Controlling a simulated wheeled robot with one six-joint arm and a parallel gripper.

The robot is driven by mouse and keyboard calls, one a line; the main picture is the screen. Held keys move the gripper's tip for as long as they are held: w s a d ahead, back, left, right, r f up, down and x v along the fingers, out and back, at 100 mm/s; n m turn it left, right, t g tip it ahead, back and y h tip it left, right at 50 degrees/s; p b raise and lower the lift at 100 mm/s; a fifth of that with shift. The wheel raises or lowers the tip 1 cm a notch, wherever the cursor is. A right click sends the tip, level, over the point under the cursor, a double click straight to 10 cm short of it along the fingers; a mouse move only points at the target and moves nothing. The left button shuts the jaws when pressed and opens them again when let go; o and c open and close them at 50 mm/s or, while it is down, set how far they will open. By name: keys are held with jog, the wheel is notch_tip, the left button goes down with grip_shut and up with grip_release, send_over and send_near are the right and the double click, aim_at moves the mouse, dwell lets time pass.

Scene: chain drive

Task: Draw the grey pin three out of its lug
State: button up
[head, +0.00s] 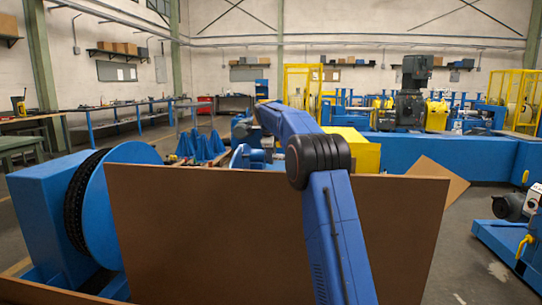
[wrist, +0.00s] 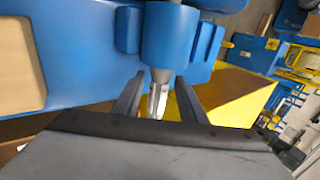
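In the wrist view a grey pin (wrist: 160,92) sticks out of the underside of a round blue lug (wrist: 168,35). Its upper end is hidden inside the lug. My gripper (wrist: 158,84) is open, with one dark finger on each side of the pin. A gap shows between the pin and each finger, so neither seems to touch it. The pin's lower end is close to the gripper's palm. I cannot tell from these frames which number this pin bears. In the head view my blue arm reaches over a brown board, and my gripper and the pin are not visible there.
A large brown board (head: 200,240) stands in front of the work area. A blue housing with a chain wheel (head: 105,200) is at left. A yellow block (head: 365,152) lies behind the board and shows in the wrist view (wrist: 240,95). Blue machinery (head: 480,155) stands at right.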

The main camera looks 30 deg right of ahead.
grip_shut()
jog(key=s+d, duration=1)
jog(key=d, duration=0.5)
jog(key=shift+s+d, duration=0.15)
dwell(3.0)
